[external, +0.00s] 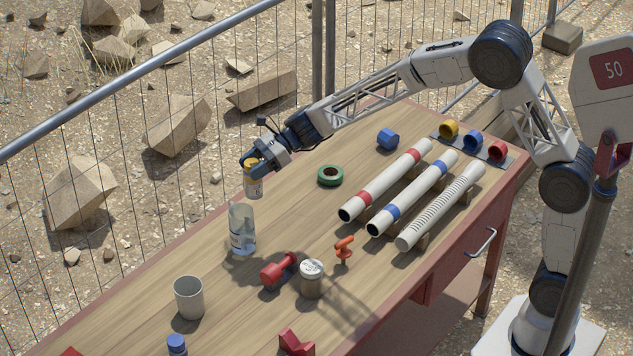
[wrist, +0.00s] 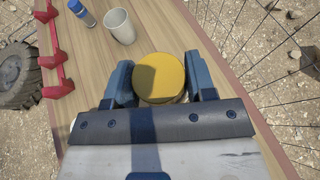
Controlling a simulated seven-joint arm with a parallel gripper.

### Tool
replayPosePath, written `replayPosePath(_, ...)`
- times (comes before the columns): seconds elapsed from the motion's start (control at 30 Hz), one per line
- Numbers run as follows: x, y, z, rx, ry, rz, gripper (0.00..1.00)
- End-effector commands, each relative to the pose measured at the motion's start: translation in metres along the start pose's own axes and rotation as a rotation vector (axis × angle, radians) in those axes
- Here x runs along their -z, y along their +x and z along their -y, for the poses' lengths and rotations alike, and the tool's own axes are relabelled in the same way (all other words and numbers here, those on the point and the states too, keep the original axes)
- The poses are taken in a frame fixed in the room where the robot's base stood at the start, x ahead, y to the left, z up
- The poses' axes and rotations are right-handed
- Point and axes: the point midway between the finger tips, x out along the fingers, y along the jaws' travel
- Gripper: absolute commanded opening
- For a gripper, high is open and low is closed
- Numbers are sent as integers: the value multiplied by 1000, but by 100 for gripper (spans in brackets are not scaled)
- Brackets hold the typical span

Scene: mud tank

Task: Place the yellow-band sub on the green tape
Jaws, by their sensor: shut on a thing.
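My gripper (external: 255,166) is shut on a yellow-lidded jar (external: 253,187), held upright above the far left edge of the table. In the wrist view the round yellow lid (wrist: 161,77) sits between the two blue fingers (wrist: 161,86). The green tape (external: 330,175) is a ring lying flat on the table, right of my gripper, with nothing on it. A yellow short cylinder (external: 449,128), which looks like the yellow-band sub, rests in a dark rack (external: 467,146) at the back right, beside a blue and a red one. My gripper is well away from it.
A clear bottle (external: 241,229) stands just below the held jar in the external view. A grey cup (external: 189,298), silver-lidded jar (external: 311,279), red part (external: 278,271) and orange valve (external: 344,250) stand nearer. Three long pipes (external: 385,180) lie right of the tape. A fence rail runs along the left.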

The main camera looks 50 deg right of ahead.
Motion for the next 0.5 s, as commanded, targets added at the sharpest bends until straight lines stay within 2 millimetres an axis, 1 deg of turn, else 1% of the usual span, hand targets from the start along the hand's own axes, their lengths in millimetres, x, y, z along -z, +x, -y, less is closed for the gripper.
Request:
replayPosePath(0.03, 4, -12, 10, 17, 6, 1, 14)
replayPosePath(0.1, 10, -27, 21, 37, 14, 1, 14)
replayPosePath(0.37, 34, -83, 59, 110, 45, 1, 14)
replayPosePath(0.5, 47, -115, 78, 151, 62, 1, 14)
